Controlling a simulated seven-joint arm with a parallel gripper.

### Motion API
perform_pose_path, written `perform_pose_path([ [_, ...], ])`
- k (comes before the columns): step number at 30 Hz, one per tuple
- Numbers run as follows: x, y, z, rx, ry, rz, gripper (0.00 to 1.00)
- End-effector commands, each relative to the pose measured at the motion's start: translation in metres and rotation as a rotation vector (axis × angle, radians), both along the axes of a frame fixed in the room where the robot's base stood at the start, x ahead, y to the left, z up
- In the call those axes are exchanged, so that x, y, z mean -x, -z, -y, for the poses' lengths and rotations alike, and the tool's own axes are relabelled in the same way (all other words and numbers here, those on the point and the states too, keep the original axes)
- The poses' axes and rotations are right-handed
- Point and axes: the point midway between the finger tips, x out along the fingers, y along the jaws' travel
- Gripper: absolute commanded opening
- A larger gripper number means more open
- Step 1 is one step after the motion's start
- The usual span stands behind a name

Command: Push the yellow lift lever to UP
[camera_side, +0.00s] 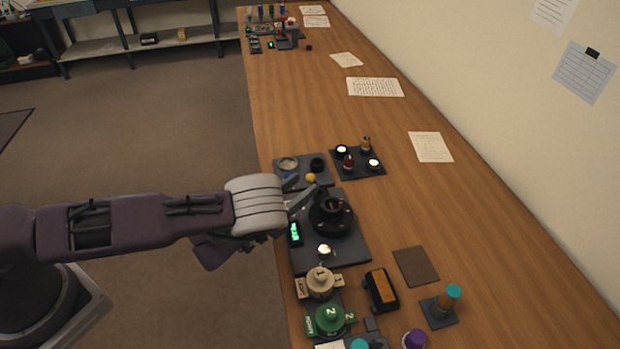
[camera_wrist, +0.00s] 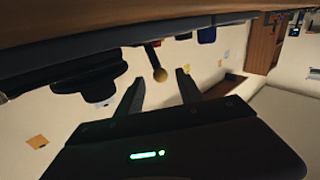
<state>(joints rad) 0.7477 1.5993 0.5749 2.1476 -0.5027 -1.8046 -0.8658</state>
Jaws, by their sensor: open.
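The yellow lift lever shows as a small yellow ball knob (camera_side: 310,177) beside the dark plates at the table's near edge. In the wrist view its yellow ball (camera_wrist: 160,76) sits on a thin stem, in line with the gap between my fingers. My gripper (camera_side: 307,193) is open, with its fingers close to the knob. I cannot tell whether they touch it. A black round lens mount (camera_side: 331,214) stands on a dark base plate just right of my fingers. The lever's UP marking is not readable.
A tray (camera_side: 371,169) with small cups and bottles lies behind. A beige numbered pot (camera_side: 320,282), a green one (camera_side: 329,318) and an orange-black block (camera_side: 380,291) stand in front. The table's right side is mostly clear.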

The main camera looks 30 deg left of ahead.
Motion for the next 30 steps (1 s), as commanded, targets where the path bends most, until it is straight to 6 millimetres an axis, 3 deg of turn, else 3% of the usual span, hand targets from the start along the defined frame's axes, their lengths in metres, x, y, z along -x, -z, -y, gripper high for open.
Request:
perform_pose_path([
  [6, -0.034, 0.0, 0.006, 0.001, -0.001, 0.001, 0.44],
  [15, -0.039, 0.0, 0.006, 0.0, -0.003, -0.002, 0.44],
  [22, -0.039, 0.0, 0.006, 0.0, -0.003, -0.003, 0.0],
  [30, -0.039, 0.0, 0.006, 0.0, -0.003, -0.003, 0.0],
])
